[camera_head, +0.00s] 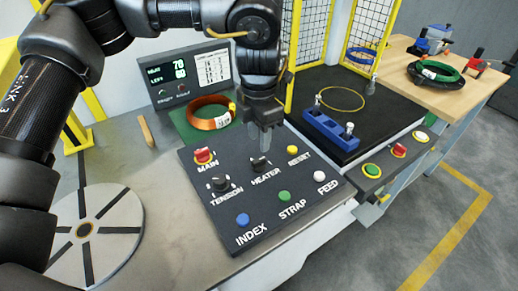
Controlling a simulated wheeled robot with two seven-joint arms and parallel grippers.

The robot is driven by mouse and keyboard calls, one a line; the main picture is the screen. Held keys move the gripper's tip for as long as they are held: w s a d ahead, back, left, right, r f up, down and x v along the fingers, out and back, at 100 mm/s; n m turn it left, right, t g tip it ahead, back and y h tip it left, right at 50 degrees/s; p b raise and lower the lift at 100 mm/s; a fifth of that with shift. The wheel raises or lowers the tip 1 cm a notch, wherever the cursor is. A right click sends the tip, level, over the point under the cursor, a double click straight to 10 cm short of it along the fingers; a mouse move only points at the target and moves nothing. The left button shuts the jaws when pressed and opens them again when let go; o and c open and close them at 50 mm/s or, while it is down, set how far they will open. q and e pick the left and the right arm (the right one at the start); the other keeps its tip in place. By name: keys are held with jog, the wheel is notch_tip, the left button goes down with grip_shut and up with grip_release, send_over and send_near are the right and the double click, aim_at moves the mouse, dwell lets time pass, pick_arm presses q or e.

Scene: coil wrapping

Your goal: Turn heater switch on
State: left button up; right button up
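The heater switch (260,164) is a small dark knob above the HEATER label on the dark control panel (230,178). My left gripper (262,146) points down right over this knob, its fingertips at or just above it. The fingers look close together, but the gap and any contact with the knob are unclear. The switch's exact position is partly hidden by the fingers. My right gripper is not in view.
Close by are the tension knob (220,184), red main switch (203,156) and yellow reset button (292,150). Blue, green and white buttons line the front. A copper coil (208,113) and screen (190,75) stand behind. A round disc (92,236) lies left.

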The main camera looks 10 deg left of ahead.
pick_arm(q)
jog(key=shift+r, duration=1.9)
